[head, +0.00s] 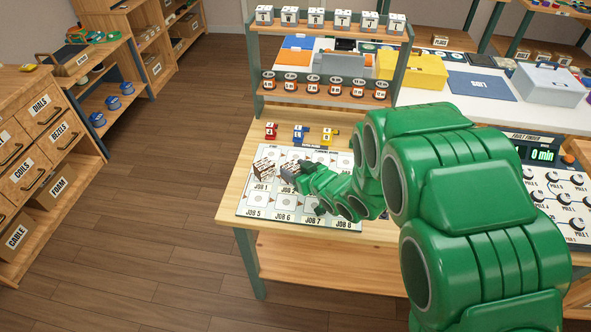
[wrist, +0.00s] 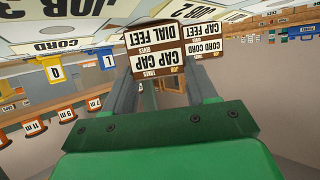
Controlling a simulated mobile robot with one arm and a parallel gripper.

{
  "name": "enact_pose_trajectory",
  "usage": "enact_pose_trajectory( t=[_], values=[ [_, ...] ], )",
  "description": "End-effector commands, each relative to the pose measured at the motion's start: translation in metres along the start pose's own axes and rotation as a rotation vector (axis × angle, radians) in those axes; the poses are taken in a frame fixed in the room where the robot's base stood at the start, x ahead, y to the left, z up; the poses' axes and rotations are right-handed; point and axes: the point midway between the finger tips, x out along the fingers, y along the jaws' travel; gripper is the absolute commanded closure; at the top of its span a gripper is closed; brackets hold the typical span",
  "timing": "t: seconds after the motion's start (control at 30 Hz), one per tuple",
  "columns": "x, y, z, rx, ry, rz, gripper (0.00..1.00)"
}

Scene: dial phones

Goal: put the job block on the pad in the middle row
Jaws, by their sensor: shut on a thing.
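The back cells are partly hidden by my arm. I cannot tell which pad is in the middle row.
Red (head: 271,131), blue (head: 301,134) and yellow (head: 328,138) pieces stand behind the board. A rack (head: 332,97) with white boxes and orange spools rises behind them. A fault finder panel (head: 550,180) is at the right. Drawers (head: 40,120) stand left, across open floor.

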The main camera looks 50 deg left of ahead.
Motion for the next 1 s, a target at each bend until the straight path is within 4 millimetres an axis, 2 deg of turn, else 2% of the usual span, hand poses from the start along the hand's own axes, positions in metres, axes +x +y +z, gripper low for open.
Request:
enact_pose_trajectory(
  t=[0.23,0.27,0.4,0.77,1.0],
  values=[
    [0.001,0.0,0.003,0.0,-0.001,0.0,0.74],
    [0.001,0.0,0.003,0.0,-0.001,0.0,0.39],
    [0.001,0.0,0.003,0.0,0.0,0.0,0.18],
    [0.0,0.0,0.0,0.0,0.0,0.0,0.18],
    [-0.023,0.0,0.002,0.001,-0.005,0.0,0.18]
  ],
)
